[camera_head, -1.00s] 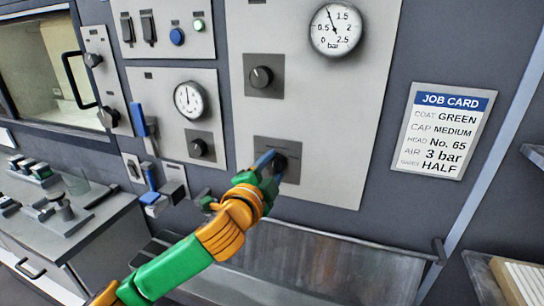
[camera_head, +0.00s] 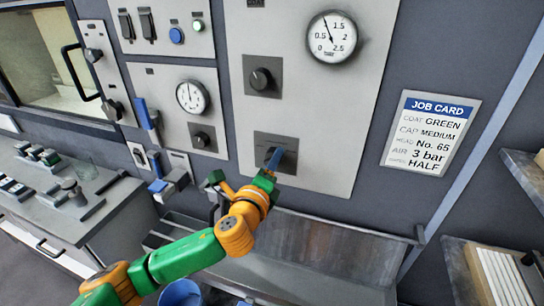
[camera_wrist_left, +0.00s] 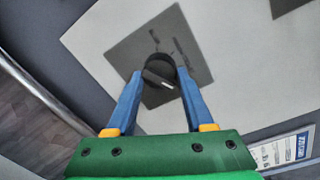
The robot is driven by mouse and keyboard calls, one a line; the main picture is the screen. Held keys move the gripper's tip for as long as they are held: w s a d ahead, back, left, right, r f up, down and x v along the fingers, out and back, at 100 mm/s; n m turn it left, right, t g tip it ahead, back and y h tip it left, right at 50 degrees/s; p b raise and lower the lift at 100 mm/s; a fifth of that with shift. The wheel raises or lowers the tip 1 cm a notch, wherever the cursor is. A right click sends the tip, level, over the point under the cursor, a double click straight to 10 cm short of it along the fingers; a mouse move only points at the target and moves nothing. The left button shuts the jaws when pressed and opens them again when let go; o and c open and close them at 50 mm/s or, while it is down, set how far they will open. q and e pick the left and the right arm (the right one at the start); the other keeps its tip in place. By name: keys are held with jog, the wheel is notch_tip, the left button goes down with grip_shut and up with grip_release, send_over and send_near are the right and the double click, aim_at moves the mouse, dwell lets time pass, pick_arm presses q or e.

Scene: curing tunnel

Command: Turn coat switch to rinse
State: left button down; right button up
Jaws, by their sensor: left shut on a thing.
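The coat switch appears to be the dark rotary knob (camera_head: 288,160) on a grey square plate low on the pale panel, though its small markings are unreadable. In the head view my left gripper (camera_head: 275,158) reaches it from below left and partly hides it. In the left wrist view the two blue fingers (camera_wrist_left: 160,76) stand on either side of the black knob (camera_wrist_left: 158,88), shut on it. A pale mark on the knob points toward the lower right of that view. My right gripper is not in view.
A second knob (camera_head: 261,79) and a pressure gauge (camera_head: 332,37) sit higher on the panel. A job card (camera_head: 432,133) hangs to the right and reads coat GREEN. A grey metal trough (camera_head: 320,252) runs below; shelves (camera_head: 525,175) stand at the right edge.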

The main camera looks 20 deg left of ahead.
pick_arm(q)
jog(key=shift+r+m+p, duration=0.1)
jog(key=shift+m+p, duration=0.2)
jog(key=shift+m, duration=0.3)
jog(key=shift+c, duration=1.4)
grip_release()
jog(key=shift+w, duration=0.1)
jog(key=s+b, duration=0.1)
jog(key=s, duration=0.6)
